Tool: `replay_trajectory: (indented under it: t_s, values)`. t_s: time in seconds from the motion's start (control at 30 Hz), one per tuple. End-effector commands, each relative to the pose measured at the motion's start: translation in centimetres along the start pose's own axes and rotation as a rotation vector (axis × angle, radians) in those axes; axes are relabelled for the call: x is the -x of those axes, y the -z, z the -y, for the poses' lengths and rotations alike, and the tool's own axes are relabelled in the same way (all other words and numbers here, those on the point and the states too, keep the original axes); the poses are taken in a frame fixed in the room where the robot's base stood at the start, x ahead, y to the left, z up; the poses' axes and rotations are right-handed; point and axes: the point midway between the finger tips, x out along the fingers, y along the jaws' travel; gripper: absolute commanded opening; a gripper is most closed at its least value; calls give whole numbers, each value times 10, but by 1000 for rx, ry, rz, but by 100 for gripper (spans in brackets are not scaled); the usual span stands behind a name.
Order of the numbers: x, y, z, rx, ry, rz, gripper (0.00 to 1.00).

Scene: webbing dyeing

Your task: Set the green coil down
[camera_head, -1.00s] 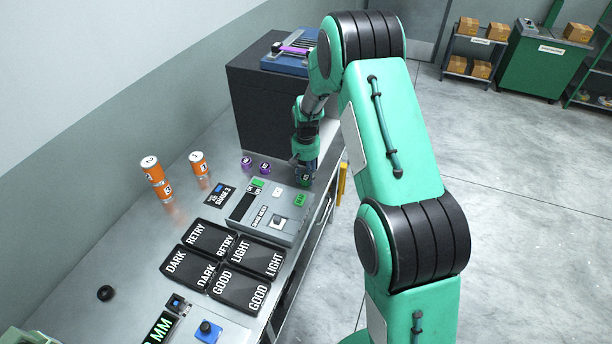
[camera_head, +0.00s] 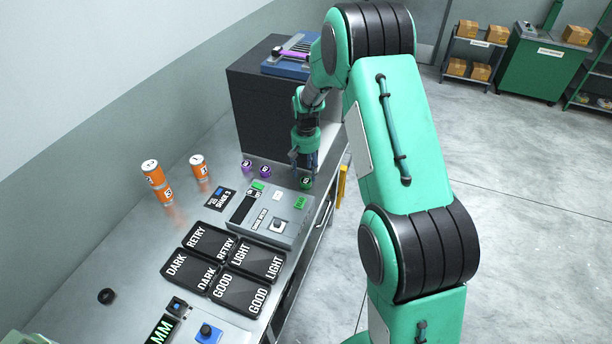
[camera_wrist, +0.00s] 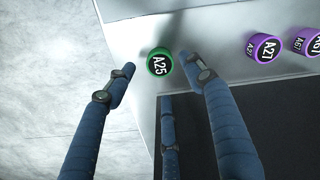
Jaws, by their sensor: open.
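The green coil (camera_wrist: 159,63), with a black top marked A25, stands on the metal bench near its edge. It also shows in the head view (camera_head: 306,183) just below my gripper (camera_head: 304,163). In the wrist view my gripper (camera_wrist: 156,62) is open, with one finger on each side of the coil and gaps between. In the head view the fingers are above the coil and clear of it.
Two purple coils, A21 (camera_wrist: 263,47) and another (camera_wrist: 308,42), stand beside it. A grey control box (camera_head: 268,215) and black label pads (camera_head: 240,290) lie nearer. A dark cabinet (camera_head: 262,115) stands behind. Orange cans (camera_head: 158,180) stand at left.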

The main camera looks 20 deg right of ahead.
Motion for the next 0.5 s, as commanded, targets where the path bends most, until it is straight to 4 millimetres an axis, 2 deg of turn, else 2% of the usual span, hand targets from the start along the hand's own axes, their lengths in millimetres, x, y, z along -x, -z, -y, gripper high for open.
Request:
replay_trajectory:
  t_s: [0.1,0.3,0.5]
  values:
    - [23,1,0,0,0,-2,54]
    - [53,0,0,0,0,-2,54]
    - [69,0,0,0,0,0,54]
